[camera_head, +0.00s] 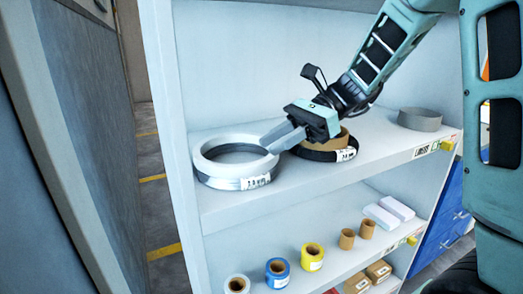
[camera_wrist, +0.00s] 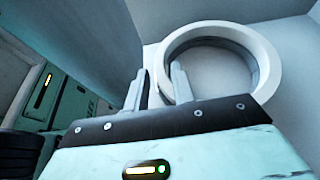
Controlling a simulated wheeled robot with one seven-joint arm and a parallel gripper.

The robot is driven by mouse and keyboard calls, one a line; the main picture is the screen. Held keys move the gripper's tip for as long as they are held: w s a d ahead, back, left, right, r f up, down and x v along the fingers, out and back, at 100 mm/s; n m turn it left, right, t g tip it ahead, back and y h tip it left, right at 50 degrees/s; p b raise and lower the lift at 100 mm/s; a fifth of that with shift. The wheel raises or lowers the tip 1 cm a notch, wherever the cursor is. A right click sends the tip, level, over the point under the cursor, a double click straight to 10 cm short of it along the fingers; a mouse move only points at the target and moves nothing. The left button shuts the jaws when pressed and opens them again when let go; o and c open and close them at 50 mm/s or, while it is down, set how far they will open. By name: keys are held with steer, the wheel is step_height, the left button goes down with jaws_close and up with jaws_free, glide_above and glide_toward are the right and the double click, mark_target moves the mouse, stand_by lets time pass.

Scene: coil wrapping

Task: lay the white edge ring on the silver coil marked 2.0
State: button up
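The silver coil (camera_head: 225,183) lies flat on the upper shelf at the left, with a label reading about 2.0 mm at its front. The white edge ring (camera_head: 207,165) lies on top of it, looking roughly centred; the wrist view also shows the ring (camera_wrist: 265,70). My gripper (camera_head: 270,141) is at the ring's right rim in the head view. In the wrist view my gripper (camera_wrist: 160,80) has its fingers apart, one in front of the ring's opening and one outside its rim. Whether a finger touches the ring cannot be told.
A black coil (camera_head: 326,155) with a brown core stands just right, partly behind my gripper. A grey ring (camera_head: 420,119) is at the shelf's right end. The lower shelf (camera_head: 225,240) holds coloured rolls and boxes. The shelf's side panel (camera_head: 170,110) is close on the left.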

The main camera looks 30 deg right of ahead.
steer(key=v, duration=0.7)
steer(key=shift+d+p, duration=0.3)
steer(key=s+a+f+n, duration=0.1)
steer(key=a, duration=0.1)
steer(key=s+a+f+n+g+h, duration=0.1)
steer(key=a, duration=0.1)
steer(key=s+a+f+n+g+h, duration=0.1)
steer(key=a, duration=0.1)
steer(key=shift+a+f+n, duration=0.1)
steer(key=shift+n, duration=0.2)
steer(key=s+a+f+n+t+h, duration=0.1)
steer(key=s+a+f+n+h, duration=0.4)
steer(key=n, duration=0.6)
steer(key=s+a+f+n+t+h, duration=0.1)
steer(key=s+a+f+n+h, duration=0.5)
steer(key=s+n, duration=0.4)
steer(key=shift+s+a+f+n, duration=0.25)
steer(key=shift+a+f+n, duration=0.35)
steer(key=shift+a+f, duration=0.2)
